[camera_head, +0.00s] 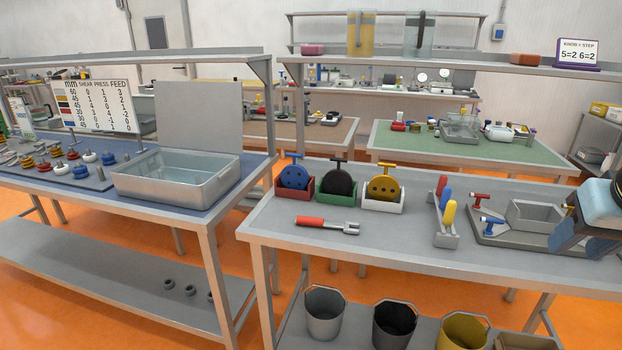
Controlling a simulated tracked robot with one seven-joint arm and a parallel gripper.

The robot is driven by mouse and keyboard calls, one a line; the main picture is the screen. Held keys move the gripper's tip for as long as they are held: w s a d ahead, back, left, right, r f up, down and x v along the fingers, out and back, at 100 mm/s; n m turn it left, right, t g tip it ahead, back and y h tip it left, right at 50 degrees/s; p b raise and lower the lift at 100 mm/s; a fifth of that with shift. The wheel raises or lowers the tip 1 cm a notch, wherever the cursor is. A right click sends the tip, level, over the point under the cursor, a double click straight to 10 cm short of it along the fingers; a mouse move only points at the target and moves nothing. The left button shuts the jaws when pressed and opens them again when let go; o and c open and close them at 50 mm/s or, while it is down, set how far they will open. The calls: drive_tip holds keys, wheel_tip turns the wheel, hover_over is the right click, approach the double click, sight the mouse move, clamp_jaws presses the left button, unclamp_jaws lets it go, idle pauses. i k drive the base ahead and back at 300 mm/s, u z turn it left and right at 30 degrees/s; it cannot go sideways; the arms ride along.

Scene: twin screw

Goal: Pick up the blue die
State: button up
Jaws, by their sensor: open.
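The blue die (294,177) is a round blue disc with dark holes and a T-shaped handle on top. It stands upright in a small red open box (309,185), at the left of a row on the grey table. A black die (339,182) stands beside it in a green box, and a yellow die (384,187) in a white box. The lower part of each disc is hidden by its box. I see no gripper fingers near the dies. A light blue and dark shape (601,205) is cut off at the right edge; I cannot tell what it is.
A red-handled wrench (326,225) lies in front of the boxes. A rack of coloured handles (445,216) and a grey tray (500,236) stand to the right. An overhead shelf (420,63) runs behind.

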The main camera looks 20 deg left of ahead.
sight(294, 176)
drive_tip(key=z, duration=0.15)
drive_tip(key=i, duration=0.2)
drive_tip(key=z, duration=2.65)
drive_tip(key=k, duration=1.9)
drive_tip(key=u, duration=1.85)
